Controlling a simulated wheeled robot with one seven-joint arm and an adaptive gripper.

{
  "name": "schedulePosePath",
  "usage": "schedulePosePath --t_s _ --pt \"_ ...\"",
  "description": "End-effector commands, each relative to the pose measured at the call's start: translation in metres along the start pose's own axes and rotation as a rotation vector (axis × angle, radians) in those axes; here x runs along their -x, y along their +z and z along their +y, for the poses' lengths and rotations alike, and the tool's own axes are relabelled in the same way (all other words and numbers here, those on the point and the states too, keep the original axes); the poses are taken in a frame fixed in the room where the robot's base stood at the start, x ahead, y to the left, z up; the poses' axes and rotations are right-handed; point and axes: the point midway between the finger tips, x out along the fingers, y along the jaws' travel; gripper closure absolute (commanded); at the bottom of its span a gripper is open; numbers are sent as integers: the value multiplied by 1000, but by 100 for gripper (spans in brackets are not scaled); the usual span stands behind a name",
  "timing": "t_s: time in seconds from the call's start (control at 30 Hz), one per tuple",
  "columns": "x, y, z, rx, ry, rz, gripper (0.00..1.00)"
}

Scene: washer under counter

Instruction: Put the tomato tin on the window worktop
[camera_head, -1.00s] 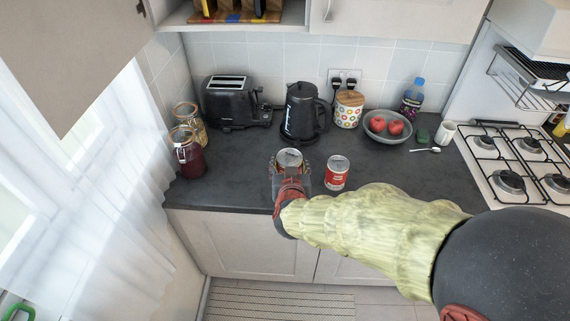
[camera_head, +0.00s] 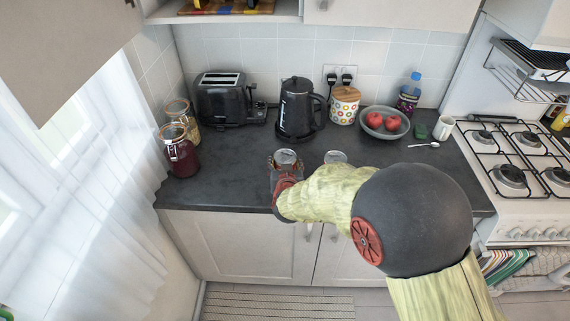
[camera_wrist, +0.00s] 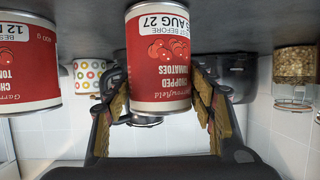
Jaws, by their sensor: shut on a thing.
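A red and white tomato tin (camera_head: 286,156) is between the fingers of my gripper (camera_head: 286,170), near the front of the dark worktop (camera_head: 225,182). The wrist view is upside down and shows this tin (camera_wrist: 160,60) labelled "chopped tomatoes" between the two fingers of my gripper (camera_wrist: 158,98). My gripper is shut on it.
Jars (camera_head: 180,155) stand at the left by the window curtain (camera_head: 105,150). A toaster (camera_head: 222,98), kettle (camera_head: 296,110), patterned canister (camera_head: 344,106) and fruit bowl (camera_head: 384,124) line the back. The hob (camera_head: 515,160) is at right. Worktop between jars and gripper is clear.

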Motion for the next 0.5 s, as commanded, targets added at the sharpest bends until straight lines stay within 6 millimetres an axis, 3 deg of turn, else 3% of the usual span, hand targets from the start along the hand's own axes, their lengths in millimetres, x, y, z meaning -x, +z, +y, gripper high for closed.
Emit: schedulePosePath --t_s 0.43,0.47,0.5 --pt "-3 3 0 -2 -1 7 87" --pt "-2 4 0 -1 -1 4 44" --pt "-2 4 0 -1 -1 4 41"
